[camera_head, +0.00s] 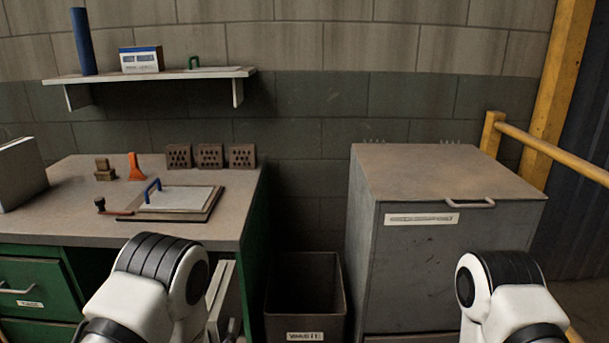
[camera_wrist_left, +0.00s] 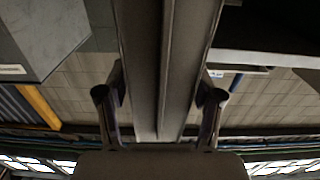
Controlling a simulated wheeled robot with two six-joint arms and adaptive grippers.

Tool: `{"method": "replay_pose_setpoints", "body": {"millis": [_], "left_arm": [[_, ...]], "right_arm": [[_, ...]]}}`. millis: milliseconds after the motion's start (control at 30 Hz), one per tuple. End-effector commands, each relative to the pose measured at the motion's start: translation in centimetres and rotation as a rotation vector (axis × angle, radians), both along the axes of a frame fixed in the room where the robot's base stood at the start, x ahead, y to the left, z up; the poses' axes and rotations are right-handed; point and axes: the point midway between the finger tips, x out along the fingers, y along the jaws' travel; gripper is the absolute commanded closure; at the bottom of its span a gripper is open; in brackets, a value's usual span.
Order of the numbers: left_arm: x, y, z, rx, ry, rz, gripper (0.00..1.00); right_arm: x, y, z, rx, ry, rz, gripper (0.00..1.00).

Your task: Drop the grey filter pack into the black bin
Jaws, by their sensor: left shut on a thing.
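The grey filter pack (camera_head: 221,290) shows as a narrow light grey slab beside my left arm in the head view. My left gripper (camera_wrist_left: 158,100) is shut on it; in the left wrist view the pack (camera_wrist_left: 168,50) runs lengthwise between the two fingers. In the head view my left arm hides most of that gripper. The black bin (camera_head: 306,315) stands on the floor between the desk and the grey cabinet, its top open and a label on its front. The pack is left of the bin, in front of the desk's right side. My right gripper is out of view.
The desk (camera_head: 85,222) at left holds a clipboard (camera_head: 180,198), a stamp, an orange tool and perforated bricks (camera_head: 209,156). A grey cabinet (camera_head: 420,265) stands right of the bin. A wall shelf (camera_head: 150,75) is above the desk; a yellow rail is at right.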

Motion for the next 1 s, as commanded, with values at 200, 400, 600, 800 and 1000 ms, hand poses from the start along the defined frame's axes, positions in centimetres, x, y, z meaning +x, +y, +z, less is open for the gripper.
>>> {"method": "replay_pose_setpoints", "body": {"millis": [200, 400, 600, 800, 1000], "left_arm": [[0.1, 0.0, 7.6, 0.000, -0.006, 0.000, 1.00], [0.1, 0.0, 9.0, 0.000, -0.006, 0.000, 1.00], [0.1, 0.0, 8.8, 0.000, -0.006, 0.000, 1.00], [-0.8, -0.1, 9.2, 0.000, -0.004, -0.001, 1.00], [-3.9, -0.1, 10.8, 0.002, -0.005, -0.002, 1.00]], "right_arm": [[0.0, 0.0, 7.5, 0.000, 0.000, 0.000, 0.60], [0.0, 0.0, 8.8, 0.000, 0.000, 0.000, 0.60], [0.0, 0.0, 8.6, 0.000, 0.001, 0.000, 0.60], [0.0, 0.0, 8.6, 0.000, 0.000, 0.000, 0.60], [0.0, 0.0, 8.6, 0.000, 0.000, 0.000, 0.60]]}}
